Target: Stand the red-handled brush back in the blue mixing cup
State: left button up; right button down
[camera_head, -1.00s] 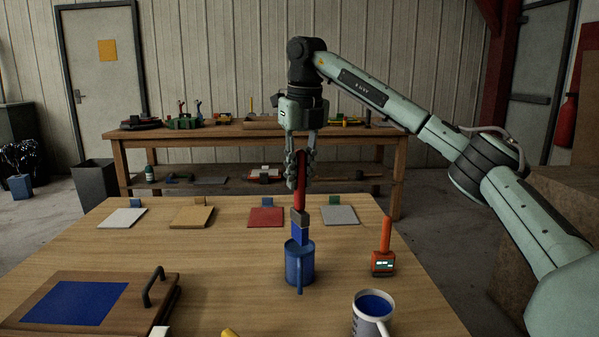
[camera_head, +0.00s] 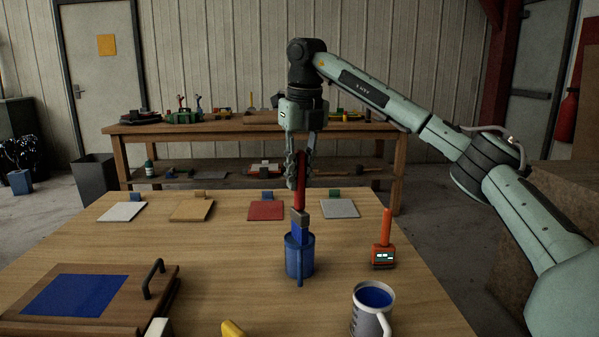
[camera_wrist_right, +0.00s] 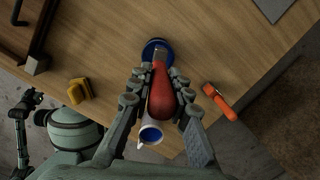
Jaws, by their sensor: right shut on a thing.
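My right gripper (camera_head: 300,182) is shut on the red handle of the brush (camera_head: 300,197) and holds it upright, bristles down. The brush's grey ferrule and the top of its blue bristles show above the rim of the blue mixing cup (camera_head: 300,262); the bristle ends are hidden behind the cup's wall. The cup stands upright on the table, its handle toward me. In the right wrist view the red handle (camera_wrist_right: 161,92) lies between the fingers, over the cup (camera_wrist_right: 154,48). My left gripper (camera_wrist_right: 27,103) shows small and dark there, its jaws unclear.
A white mug with blue contents (camera_head: 372,308) and an orange device with a tall stem (camera_head: 384,250) stand right of the cup. A wooden board with a blue sheet and handle (camera_head: 152,280) lies left. Coloured squares line the table's far edge. A yellow object (camera_head: 232,329) is in front.

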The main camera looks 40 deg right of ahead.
jog(key=shift+f+b, duration=0.3)
jog(key=shift+f, duration=0.65)
jog(key=c, duration=1.3)
grip_release()
jog(key=shift+c, duration=0.2)
jog(key=r, duration=0.4)
jog(key=s+r, duration=0.1)
jog(key=r, duration=0.7)
jog(key=shift+s+a, duration=0.1)
jog(key=shift+s, duration=0.2)
jog(key=shift+f, duration=0.1)
